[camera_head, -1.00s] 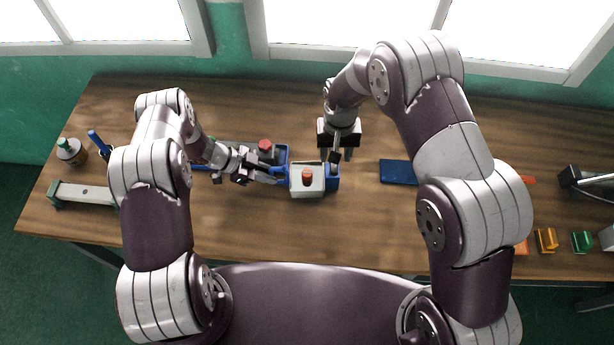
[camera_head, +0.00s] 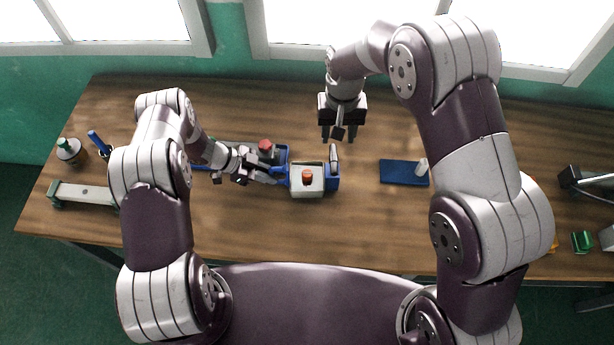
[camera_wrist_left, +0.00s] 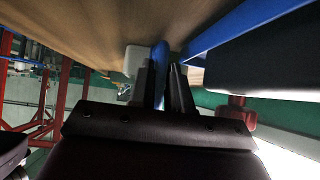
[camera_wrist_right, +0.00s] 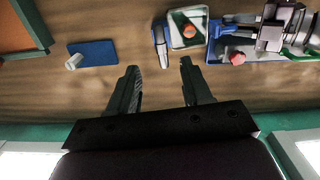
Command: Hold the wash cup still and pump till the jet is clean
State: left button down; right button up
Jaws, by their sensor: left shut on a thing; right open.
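The wash cup (camera_head: 296,191) is a pale square cup with an orange-red round piece inside. It sits on the table in the head view and also shows in the right wrist view (camera_wrist_right: 175,42). A blue part with a grey lever (camera_head: 333,154) adjoins its right side; it also shows in the right wrist view (camera_wrist_right: 160,37). My left gripper (camera_head: 281,174) is shut on the cup's blue handle (camera_wrist_left: 160,62) at the cup's left. My right gripper (camera_head: 338,139) is open and empty, behind the lever and apart from it. No jet is visible.
A blue tray with a red knob (camera_head: 265,146) lies behind my left gripper. A blue pad (camera_head: 397,173) with a white cylinder (camera_head: 421,167) lies to the right. Table in front of the cup is clear.

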jog(key=shift+r, duration=0.2)
dwell(0.3)
notch_tip(320, 180, up, 7)
dwell(0.4)
pick_arm(q)
jog(key=c, duration=1.2)
grip_release()
jog(key=p+v, duration=0.1)
jog(key=v, duration=0.7)
jog(key=shift+p, duration=0.3)
jog(key=o, duration=0.6)
jog(key=shift+c, duration=0.2)
pick_arm(e)
jog(key=shift+r, duration=0.8)
pick_arm(q)
jog(key=shift+a+r, duration=0.1)
